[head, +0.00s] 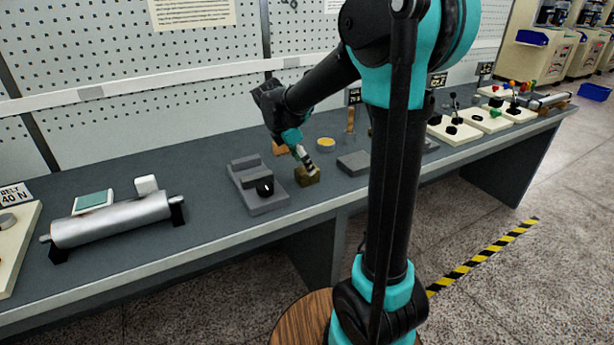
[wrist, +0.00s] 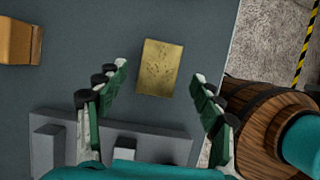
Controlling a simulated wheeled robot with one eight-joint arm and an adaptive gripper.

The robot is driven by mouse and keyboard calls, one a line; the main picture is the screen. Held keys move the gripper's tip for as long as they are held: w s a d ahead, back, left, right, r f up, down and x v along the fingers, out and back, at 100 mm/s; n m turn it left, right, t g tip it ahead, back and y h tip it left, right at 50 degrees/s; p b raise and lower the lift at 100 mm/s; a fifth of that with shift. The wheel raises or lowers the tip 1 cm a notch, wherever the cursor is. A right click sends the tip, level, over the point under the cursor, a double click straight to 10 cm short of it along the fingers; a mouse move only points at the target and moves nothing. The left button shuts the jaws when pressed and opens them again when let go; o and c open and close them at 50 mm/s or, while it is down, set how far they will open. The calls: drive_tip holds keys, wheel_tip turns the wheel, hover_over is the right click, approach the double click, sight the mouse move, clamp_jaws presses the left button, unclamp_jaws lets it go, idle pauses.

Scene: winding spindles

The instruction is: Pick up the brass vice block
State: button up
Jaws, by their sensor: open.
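The brass vice block (wrist: 160,68) is a small rectangular block with a speckled gold top, lying on the grey bench top. In the head view the brass block (head: 307,175) sits near the bench's front edge, just right of a grey vice. My gripper (wrist: 162,82) is open and empty, its two fingertips apart on the left and right of the block in the wrist view. In the head view my gripper (head: 304,160) points down over the block, its tip partly covering it. I cannot tell the exact height left between fingertips and block.
The grey vice (head: 258,187) with a black knob stands close left of the block. A flat grey block (head: 353,163) lies to the right. An orange-brown block (wrist: 16,42) and a yellow-topped round tin (head: 326,144) are behind. A metal roller (head: 112,220) lies further left.

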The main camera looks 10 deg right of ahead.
drive_tip(key=shift+x, duration=2.35)
drive_tip(key=shift+a, duration=0.15)
drive_tip(key=shift+c, duration=0.6)
clamp_jaws()
